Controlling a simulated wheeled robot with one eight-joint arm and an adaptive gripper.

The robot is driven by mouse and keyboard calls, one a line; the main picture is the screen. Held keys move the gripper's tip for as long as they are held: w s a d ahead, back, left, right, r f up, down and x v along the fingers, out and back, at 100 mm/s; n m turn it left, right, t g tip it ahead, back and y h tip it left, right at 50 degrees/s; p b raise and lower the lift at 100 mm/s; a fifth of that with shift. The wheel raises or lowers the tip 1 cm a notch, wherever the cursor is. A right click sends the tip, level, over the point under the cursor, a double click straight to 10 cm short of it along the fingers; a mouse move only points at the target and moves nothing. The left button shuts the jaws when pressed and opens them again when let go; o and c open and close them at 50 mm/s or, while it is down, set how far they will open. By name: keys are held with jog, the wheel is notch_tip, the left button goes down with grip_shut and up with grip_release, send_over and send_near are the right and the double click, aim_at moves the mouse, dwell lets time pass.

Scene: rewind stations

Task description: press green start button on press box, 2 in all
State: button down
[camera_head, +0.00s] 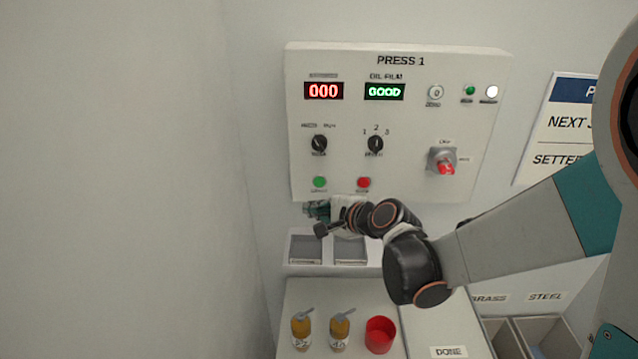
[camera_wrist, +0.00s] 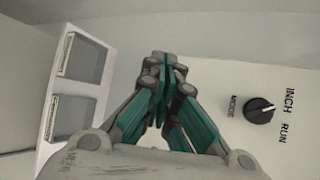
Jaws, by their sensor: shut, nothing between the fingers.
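The press box (camera_head: 398,122), a white panel labelled PRESS 1, is on the wall. Its green button (camera_head: 319,182) is at the lower left, with a red button (camera_head: 363,183) to its right. My gripper (camera_head: 315,208) is shut and empty, just below the green button in the head view. In the wrist view the shut fingers (camera_wrist: 163,75) are in front of the panel, and the green button is not visible there. I cannot tell whether the fingertips touch the panel.
The mode knob (camera_head: 319,144) is above the green button. The counter display (camera_head: 323,91) reads 000 and the oil film display (camera_head: 384,92) reads GOOD. A red and grey switch (camera_head: 443,162) is at right. Two jars (camera_head: 301,331) and a red cup (camera_head: 380,335) stand below.

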jog(key=shift+w+d, duration=0.15)
jog(key=shift+w, duration=3.55)
jog(key=shift+w, duration=0.15)
jog(key=shift+w, duration=0.25)
jog(key=shift+w+b, duration=0.4)
jog(key=shift+s, duration=0.8)
jog(key=shift+s, duration=0.1)
jog(key=shift+s+b, duration=0.4)
jog(key=shift+s, duration=2.05)
